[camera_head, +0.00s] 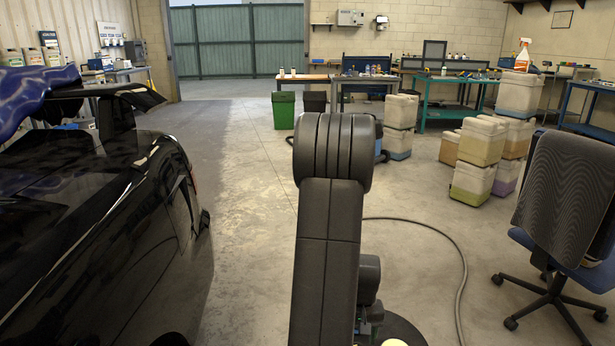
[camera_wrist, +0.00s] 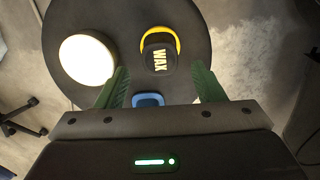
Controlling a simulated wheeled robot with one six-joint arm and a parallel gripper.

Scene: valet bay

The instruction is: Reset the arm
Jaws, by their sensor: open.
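My arm stands upright in the middle of the head view, its dark links rising in front of the camera. My gripper (camera_wrist: 158,92) shows in the wrist view, with two green fingers spread wide apart and nothing between them. It points down over a dark round surface (camera_wrist: 205,45). On that surface are a black tin marked WAX with a yellow rim (camera_wrist: 160,52), a white round object (camera_wrist: 87,60), and a blue item (camera_wrist: 148,99) partly hidden by the gripper body.
A black car (camera_head: 150,230) stands close on the left. An office chair (camera_head: 565,200) is at the right. A cable (camera_head: 460,260) curves over the floor. Stacked containers (camera_head: 480,150), a green bin (camera_head: 283,110) and a green workbench (camera_head: 450,105) stand further back. Floor left of the arm is clear.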

